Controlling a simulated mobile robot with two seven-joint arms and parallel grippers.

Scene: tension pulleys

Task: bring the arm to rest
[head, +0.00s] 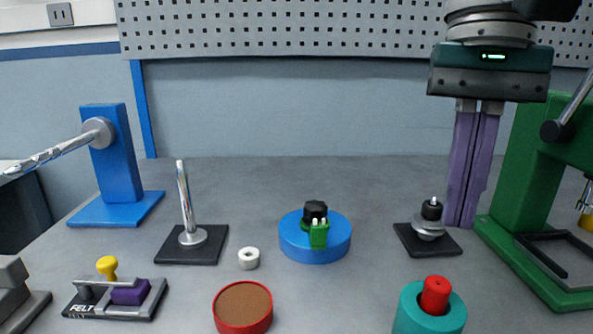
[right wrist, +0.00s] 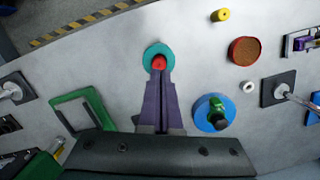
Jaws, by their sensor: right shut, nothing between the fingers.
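My right gripper (head: 461,222) hangs at the right of the head view, its two purple fingers together and pointing down, with nothing seen between them. Its tips appear just behind and to the right of a small black plate (head: 408,238) bearing a grey pulley (head: 428,228) with a black top. In the right wrist view the fingers (right wrist: 160,76) also lie together, and their tips overlap the view of a red cap (right wrist: 158,63) in a teal ring (right wrist: 152,51). My left gripper is in neither view.
A green press (head: 525,180) stands close on the right. A blue disc (head: 315,250) with a black knob, a white ring (head: 248,259), a red-rimmed dish (head: 243,327), a rod stand (head: 187,205) and a blue stand (head: 118,170) occupy the table. The back middle is clear.

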